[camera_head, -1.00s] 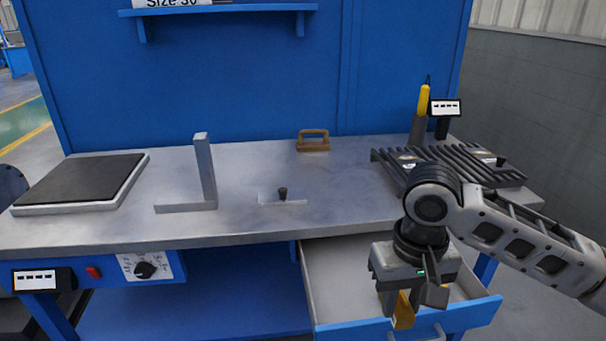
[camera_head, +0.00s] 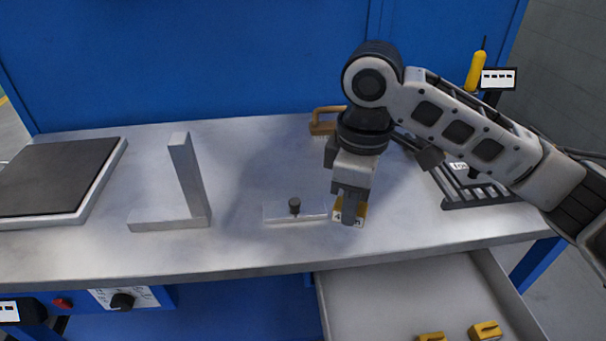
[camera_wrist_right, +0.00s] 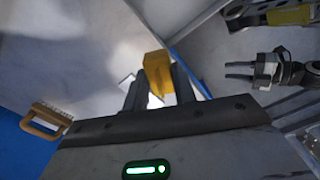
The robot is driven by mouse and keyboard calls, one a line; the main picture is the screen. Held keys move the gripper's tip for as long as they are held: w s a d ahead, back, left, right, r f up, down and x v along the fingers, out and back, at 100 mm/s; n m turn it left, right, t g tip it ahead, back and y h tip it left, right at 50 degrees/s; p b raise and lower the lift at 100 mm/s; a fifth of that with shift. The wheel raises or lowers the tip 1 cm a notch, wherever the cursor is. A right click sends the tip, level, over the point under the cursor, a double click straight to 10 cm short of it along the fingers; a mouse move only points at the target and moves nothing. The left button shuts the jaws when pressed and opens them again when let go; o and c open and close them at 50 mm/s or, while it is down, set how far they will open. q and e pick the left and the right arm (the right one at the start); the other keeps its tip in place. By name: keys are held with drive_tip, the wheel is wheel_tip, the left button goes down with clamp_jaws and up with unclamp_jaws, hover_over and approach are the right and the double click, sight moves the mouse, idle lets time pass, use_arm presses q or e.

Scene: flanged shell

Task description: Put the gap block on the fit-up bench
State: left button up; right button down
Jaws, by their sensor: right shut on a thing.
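The gap block (camera_head: 361,211) is a small yellow block with a white label. My right gripper (camera_head: 349,208) is shut on it and points down over the front part of the fit-up bench (camera_head: 250,170). In the right wrist view the yellow block (camera_wrist_right: 157,72) sits between the fingers. My left gripper (camera_wrist_right: 240,70) shows only in that view, with its fingers apart and empty, away from the bench.
Below the bench an open drawer (camera_head: 400,290) holds more yellow blocks (camera_head: 485,330). A grey angle piece (camera_head: 188,180) stands left of the plate. A dark-topped pad (camera_head: 60,180) is at far left. A brush (camera_head: 325,120) and slotted rack (camera_head: 480,197) are further right.

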wheel_tip(320, 180, up, 3)
drive_tip(key=a+n, duration=0.3)
drive_tip(key=n, duration=0.2)
drive_tip(key=w+d+f, duration=0.2)
drive_tip(key=w+f, duration=0.1)
drive_tip(key=w+d+f, duration=0.3)
drive_tip(key=w, duration=0.1)
drive_tip(key=w+d+f, duration=0.2)
drive_tip(key=w+f, duration=0.1)
drive_tip(key=w, duration=0.1)
drive_tip(key=shift+w+d, duration=0.15)
drive_tip(key=shift+d, duration=0.05)
drive_tip(key=shift+w+d+f, duration=0.2)
drive_tip(key=shift+w+f, duration=0.1)
drive_tip(key=shift+f, duration=0.05)
drive_tip(key=shift+w+d+f+p, duration=0.1)
drive_tip(key=shift+f+p, duration=0.2)
drive_tip(key=shift+f, duration=1.45)
drive_tip(key=shift+f, duration=0.1)
drive_tip(key=c, duration=1.1)
unclamp_jaws()
wheel_tip(320, 180, up, 12)
drive_tip(key=shift+r, duration=0.1)
